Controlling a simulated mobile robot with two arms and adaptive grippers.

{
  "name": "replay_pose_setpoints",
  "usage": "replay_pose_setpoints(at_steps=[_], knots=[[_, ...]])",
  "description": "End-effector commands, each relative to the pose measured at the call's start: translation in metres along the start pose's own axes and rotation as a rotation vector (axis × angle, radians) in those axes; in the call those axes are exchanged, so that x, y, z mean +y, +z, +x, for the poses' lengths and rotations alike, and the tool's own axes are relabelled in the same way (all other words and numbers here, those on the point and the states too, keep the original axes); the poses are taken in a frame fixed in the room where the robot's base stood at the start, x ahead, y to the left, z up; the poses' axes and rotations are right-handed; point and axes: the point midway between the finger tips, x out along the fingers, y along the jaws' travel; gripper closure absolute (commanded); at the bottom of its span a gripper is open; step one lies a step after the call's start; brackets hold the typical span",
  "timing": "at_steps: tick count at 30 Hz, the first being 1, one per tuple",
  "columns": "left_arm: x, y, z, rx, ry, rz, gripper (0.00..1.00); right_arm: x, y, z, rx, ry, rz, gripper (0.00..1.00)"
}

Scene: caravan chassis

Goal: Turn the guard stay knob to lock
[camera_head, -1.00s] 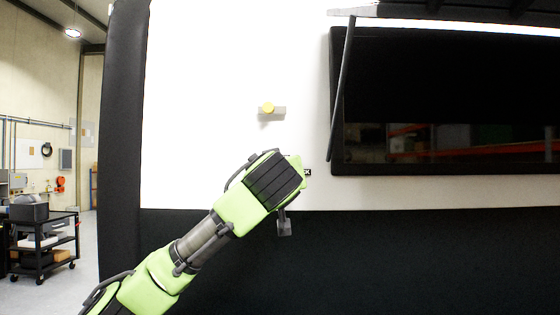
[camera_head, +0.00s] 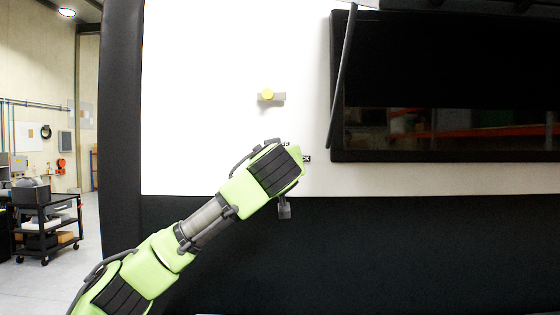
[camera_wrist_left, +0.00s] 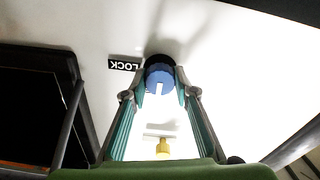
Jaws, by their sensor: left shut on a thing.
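In the left wrist view a round blue knob (camera_wrist_left: 160,77) with a white mark sits on the white wall. Its mark points down in that picture, toward a yellow knob. A black LOCK label (camera_wrist_left: 125,63), upside down there, is left of the blue knob. My left gripper (camera_wrist_left: 161,90) has its fingers on both sides of the blue knob and is shut on it. In the head view my left wrist hides the blue knob and the fingers. A label edge (camera_head: 306,158) shows right of the wrist. My right gripper is not in view.
A yellow knob (camera_head: 267,94) on a grey bracket is on the wall above my wrist; it also shows in the wrist view (camera_wrist_left: 162,147). A dark window (camera_head: 440,85) with a slanting stay bar (camera_head: 342,80) is to the right. A black cart (camera_head: 45,225) stands far left.

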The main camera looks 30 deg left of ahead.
Motion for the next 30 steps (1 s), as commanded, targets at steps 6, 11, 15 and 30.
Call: replay_pose_setpoints(at_steps=[6, 11, 15, 30], knots=[[0.000, 0.003, 0.000, -0.001, 0.001, 0.034, 0.95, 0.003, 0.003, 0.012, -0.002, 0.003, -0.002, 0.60], [0.001, 0.006, 0.000, -0.002, 0.004, 0.103, 0.95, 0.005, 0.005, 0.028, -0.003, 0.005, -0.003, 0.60], [0.001, 0.006, 0.000, -0.002, 0.004, 0.192, 0.95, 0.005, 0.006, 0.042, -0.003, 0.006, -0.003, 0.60], [0.002, 0.000, 0.000, -0.001, 0.001, 0.649, 0.95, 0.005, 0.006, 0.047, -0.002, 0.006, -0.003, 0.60]])
